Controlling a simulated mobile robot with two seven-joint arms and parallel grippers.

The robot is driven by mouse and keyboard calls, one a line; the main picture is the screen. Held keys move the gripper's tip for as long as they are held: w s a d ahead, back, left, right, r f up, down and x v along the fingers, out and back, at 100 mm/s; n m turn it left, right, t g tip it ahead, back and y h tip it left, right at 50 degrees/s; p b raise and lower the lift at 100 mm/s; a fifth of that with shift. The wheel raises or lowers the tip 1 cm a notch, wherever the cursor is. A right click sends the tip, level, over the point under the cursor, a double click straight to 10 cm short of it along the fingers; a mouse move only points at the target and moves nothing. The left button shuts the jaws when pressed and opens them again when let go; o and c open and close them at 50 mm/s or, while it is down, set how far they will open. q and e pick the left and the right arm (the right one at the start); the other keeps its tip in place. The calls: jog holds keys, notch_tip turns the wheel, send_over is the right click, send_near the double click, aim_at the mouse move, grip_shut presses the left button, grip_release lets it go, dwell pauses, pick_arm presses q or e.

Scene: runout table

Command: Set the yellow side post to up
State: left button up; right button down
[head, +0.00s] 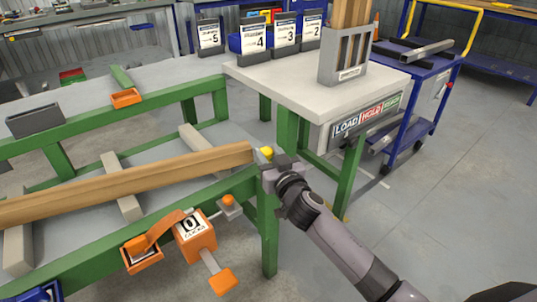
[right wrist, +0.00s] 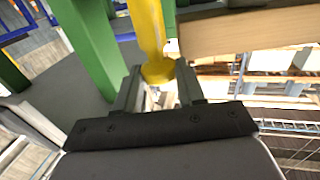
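The yellow side post (head: 266,153) shows in the head view as a small yellow piece at the right end of the wooden beam, by the corner of the green frame. In the right wrist view the yellow post (right wrist: 149,30) runs down to a wider yellow end between my fingers. My right gripper (head: 270,162) is at the post. In the right wrist view my right gripper (right wrist: 158,80) has its fingers apart on either side of the yellow end, with a gap visible. Most of the post is hidden in the head view. My left gripper is out of view.
The wooden beam (head: 130,181) lies across the green runout frame (head: 185,197), close to my right gripper. An orange counter box (head: 195,236) and orange lever hang on the near side. A grey-topped table (head: 300,85) stands behind. Open floor (head: 455,170) lies to the right.

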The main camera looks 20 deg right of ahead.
notch_tip(320, 180, up, 10)
jog(key=p, duration=0.8)
jog(key=shift+f+p, duration=0.2)
jog(key=shift+p, duration=0.1)
notch_tip(320, 180, up, 11)
jog(key=p, duration=1)
jog(key=shift+r, duration=0.15)
jog(key=c, duration=0.7)
grip_release()
jog(key=shift+c, duration=0.2)
jog(key=shift+o, duration=0.4)
jog(key=shift+f, duration=0.2)
